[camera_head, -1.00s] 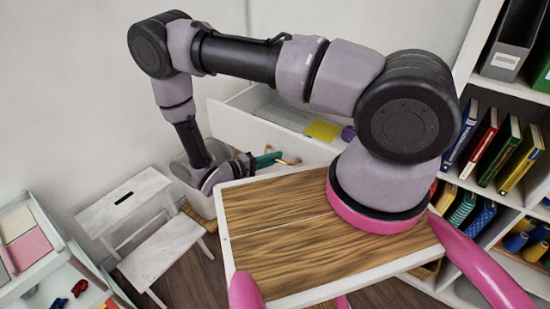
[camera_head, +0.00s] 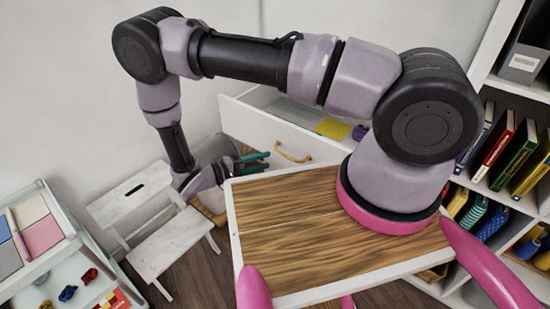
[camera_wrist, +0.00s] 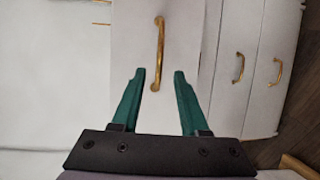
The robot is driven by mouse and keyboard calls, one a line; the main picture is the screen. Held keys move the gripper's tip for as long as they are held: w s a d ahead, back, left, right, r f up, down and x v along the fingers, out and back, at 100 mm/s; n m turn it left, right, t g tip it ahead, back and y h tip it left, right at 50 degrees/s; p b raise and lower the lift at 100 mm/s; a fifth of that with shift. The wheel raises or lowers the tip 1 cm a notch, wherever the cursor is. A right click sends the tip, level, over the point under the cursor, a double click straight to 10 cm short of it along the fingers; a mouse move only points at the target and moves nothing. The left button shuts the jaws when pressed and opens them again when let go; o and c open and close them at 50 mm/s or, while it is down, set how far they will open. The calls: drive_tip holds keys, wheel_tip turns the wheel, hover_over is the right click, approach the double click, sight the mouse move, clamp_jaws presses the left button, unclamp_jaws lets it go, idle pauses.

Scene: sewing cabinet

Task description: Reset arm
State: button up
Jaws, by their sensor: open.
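My gripper (camera_head: 256,162) has teal fingers that are apart with nothing between them. In the head view it is at the far left end of my arm, beside the front of the open drawer (camera_head: 330,150). In the wrist view my gripper (camera_wrist: 157,76) points at a white front with a brass handle (camera_wrist: 158,52). The handle lies ahead of and between the fingertips in the picture; whether it is within reach of them I cannot tell. The drawer's handle (camera_head: 293,155) also shows in the head view.
A white step stool (camera_head: 165,225) stands at left on the wooden floor. A shelf of books (camera_head: 515,155) is at right, and a white unit with coloured pieces (camera_head: 40,235) at lower left. The open drawer holds a yellow item (camera_head: 332,128).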

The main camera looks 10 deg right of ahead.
drive_tip(key=shift+v, duration=1.2)
drive_tip(key=w+d+r+m+g+y, duration=0.15)
drive_tip(key=r+y, duration=0.25)
drive_tip(key=r, duration=0.6)
drive_tip(key=w+d+r+m+g+y, duration=0.1)
drive_tip(key=d+r+m+g+y, duration=0.15)
drive_tip(key=r, duration=0.75)
drive_tip(key=w+d+r+m+g+y, duration=0.1)
drive_tip(key=d+r+g+y, duration=0.25)
drive_tip(key=r, duration=0.65)
drive_tip(key=s+d+r+m+t+y, duration=0.1)
drive_tip(key=s+d+r+t+y, duration=0.1)
drive_tip(key=r, duration=0.5)
drive_tip(key=s+d+r+t+y, duration=0.3)
drive_tip(key=s+r+t, duration=0.2)
drive_tip(key=s+r, duration=0.1)
drive_tip(key=s+d+r+m+t+y, duration=0.1)
drive_tip(key=s+d+r+t+y, duration=0.2)
drive_tip(key=r, duration=0.5)
drive_tip(key=shift+s+m, duration=0.3)
drive_tip(key=shift+s, duration=0.2)
